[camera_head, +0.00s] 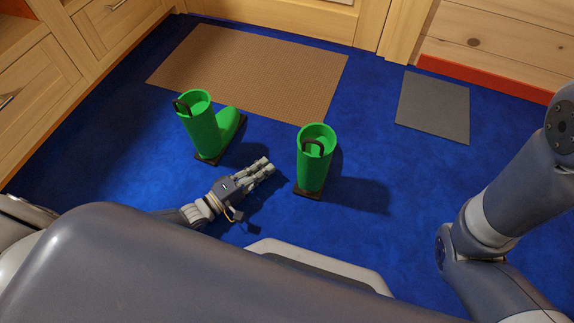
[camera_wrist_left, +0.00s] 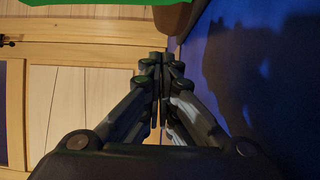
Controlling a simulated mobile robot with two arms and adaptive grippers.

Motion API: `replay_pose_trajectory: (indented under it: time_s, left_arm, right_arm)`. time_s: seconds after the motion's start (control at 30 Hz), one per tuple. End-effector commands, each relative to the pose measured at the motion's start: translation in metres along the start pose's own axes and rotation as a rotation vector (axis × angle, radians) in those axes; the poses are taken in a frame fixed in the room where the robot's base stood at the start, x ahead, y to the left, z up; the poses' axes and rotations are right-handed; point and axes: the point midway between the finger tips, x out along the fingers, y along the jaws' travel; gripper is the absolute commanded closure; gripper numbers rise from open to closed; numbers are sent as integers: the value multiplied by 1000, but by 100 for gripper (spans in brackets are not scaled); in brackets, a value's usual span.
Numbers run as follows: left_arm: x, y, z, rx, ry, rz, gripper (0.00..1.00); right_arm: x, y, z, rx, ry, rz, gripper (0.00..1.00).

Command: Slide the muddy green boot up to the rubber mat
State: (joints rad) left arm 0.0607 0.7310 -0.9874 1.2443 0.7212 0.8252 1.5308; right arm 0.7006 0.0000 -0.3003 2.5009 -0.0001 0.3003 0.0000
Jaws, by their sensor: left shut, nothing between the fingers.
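Two green boots with dark brown soles and dark loops at the top stand upright on the blue floor. The left boot (camera_head: 203,130) has its toe toward the upper right. The right boot (camera_head: 313,172) hides its toe behind its shaft. I cannot tell which one is muddy. A dark grey mat (camera_head: 435,105), rubber-looking, lies flat at the right, apart from both boots. My left gripper (camera_head: 268,164) is shut and empty, low between the boots, apart from both. Its closed fingers (camera_wrist_left: 164,65) show in the left wrist view, with a green boot part (camera_wrist_left: 95,4) at the top edge. My right gripper is out of view.
A large brown woven mat (camera_head: 250,70) lies behind the boots. Wooden drawers (camera_head: 45,75) stand along the left, and a wooden unit with a red base strip (camera_head: 485,78) stands at the back right. Blue floor (camera_head: 375,150) is clear between the right boot and the grey mat.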

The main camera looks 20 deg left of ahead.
Motion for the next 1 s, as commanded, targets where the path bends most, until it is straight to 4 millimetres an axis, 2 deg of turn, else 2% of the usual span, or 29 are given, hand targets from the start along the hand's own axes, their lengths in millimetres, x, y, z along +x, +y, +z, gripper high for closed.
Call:
replay_pose_trajectory:
  time_s: [0.03, 0.17, 0.4, 0.87, 1.0]
  left_arm:
    - [13, -4, 0, 0, -2, 5, 100]
    - [39, -4, 1, 0, -2, 4, 100]
    - [60, -3, 24, -2, 0, 0, 100]
    - [64, 0, 29, 0, 0, -1, 100]
    - [62, 2, 40, -3, -1, -1, 100]
  right_arm:
    - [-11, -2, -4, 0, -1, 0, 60]
    - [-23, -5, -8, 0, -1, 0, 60]
    - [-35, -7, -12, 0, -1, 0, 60]
    - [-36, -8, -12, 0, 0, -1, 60]
    - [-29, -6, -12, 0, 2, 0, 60]
